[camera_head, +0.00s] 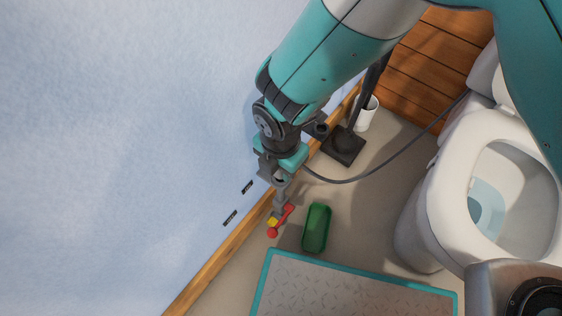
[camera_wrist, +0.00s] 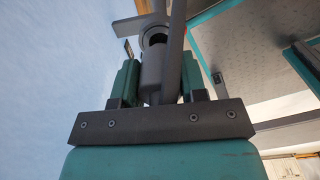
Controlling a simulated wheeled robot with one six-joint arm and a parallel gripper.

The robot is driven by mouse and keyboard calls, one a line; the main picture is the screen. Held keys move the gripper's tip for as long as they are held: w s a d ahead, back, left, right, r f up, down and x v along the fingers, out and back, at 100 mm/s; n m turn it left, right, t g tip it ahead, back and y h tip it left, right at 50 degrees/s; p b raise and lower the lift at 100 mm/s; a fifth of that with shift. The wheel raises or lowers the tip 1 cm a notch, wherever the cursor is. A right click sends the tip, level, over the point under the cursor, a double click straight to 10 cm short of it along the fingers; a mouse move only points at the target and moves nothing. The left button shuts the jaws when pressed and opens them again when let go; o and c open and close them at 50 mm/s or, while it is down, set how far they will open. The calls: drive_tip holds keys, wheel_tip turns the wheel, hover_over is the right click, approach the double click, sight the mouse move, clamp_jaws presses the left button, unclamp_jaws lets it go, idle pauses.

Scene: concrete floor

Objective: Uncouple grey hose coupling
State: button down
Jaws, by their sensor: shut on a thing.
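The grey hose coupling (camera_wrist: 152,76) is a grey cylinder between the two green finger pads of my gripper (camera_wrist: 157,82) in the wrist view. A grey ring-like fitting (camera_wrist: 156,33) shows just beyond it; I cannot tell whether the two are joined. In the head view my gripper (camera_head: 280,170) is low beside the wall, at grey pipework (camera_head: 279,200) with a red and yellow valve (camera_head: 280,220) below. My gripper largely hides the coupling there. A dark grey hose (camera_head: 385,158) runs from the toilet's side to my gripper.
A green tray (camera_head: 316,228) lies on the floor right of the valve. A grey mat with a teal edge (camera_head: 350,290) lies below it. The white toilet (camera_head: 420,215) stands at right. A black brush stand (camera_head: 343,146) and white pot (camera_head: 366,113) stand near the wall behind.

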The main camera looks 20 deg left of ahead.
drive_tip(key=shift+f+b, duration=0.35)
drive_tip(key=shift+f, duration=1.15)
idle(0.3)
drive_tip(key=c, duration=0.6)
unclamp_jaws()
drive_tip(key=shift+r, duration=0.15)
wheel_tip(320, 180, up, 17)
drive_tip(key=p, duration=0.6)
drive_tip(key=shift+r, duration=0.1)
